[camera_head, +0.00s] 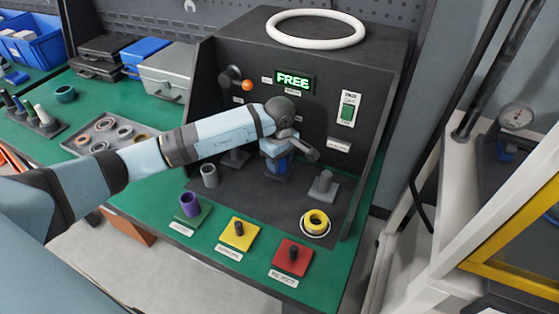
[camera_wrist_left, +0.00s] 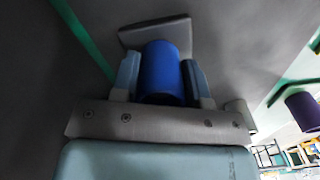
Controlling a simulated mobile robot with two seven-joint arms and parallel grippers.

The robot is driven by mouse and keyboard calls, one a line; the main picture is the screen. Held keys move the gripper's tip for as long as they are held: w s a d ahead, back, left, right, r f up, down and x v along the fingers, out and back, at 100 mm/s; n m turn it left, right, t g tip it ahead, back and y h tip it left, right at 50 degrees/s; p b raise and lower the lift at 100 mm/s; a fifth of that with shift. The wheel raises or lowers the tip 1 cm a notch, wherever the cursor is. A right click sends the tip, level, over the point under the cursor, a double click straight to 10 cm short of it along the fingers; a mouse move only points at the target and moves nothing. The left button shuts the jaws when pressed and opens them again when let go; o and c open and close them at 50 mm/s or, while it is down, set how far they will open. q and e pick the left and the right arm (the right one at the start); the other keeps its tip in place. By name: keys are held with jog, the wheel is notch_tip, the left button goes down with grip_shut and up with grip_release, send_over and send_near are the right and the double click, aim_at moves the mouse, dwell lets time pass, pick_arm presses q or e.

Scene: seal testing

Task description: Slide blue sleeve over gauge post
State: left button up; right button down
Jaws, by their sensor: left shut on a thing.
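My left gripper (camera_head: 277,160) reaches into the dark test bench and is shut on the blue sleeve (camera_head: 280,168). In the left wrist view the blue sleeve (camera_wrist_left: 162,72) stands between the two pale fingers (camera_wrist_left: 160,80), with a grey base plate (camera_wrist_left: 157,32) right behind it. The sleeve hides any post at that spot, so I cannot tell whether it is around one. Grey posts on square bases stand on both sides, a right one (camera_head: 324,184) and a left one (camera_head: 236,157) partly behind my arm. My right gripper is not in view.
A grey sleeve (camera_head: 209,175) and a yellow ring (camera_head: 315,222) stand on the bench floor. In front are a purple sleeve (camera_head: 190,205), a yellow base (camera_head: 239,234) and a red base (camera_head: 292,257). A lit display (camera_head: 294,82) reads FREE. A white ring (camera_head: 315,29) lies on top.

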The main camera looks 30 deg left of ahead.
pick_arm(q)
jog(key=o, duration=1.1)
jog(key=shift+o, duration=0.2)
notch_tip(320, 180, up, 8)
jog(key=p, duration=0.4)
jog(key=shift+r, duration=0.15)
jog(key=shift+r+p, duration=0.3)
jog(key=shift+p, duration=0.1)
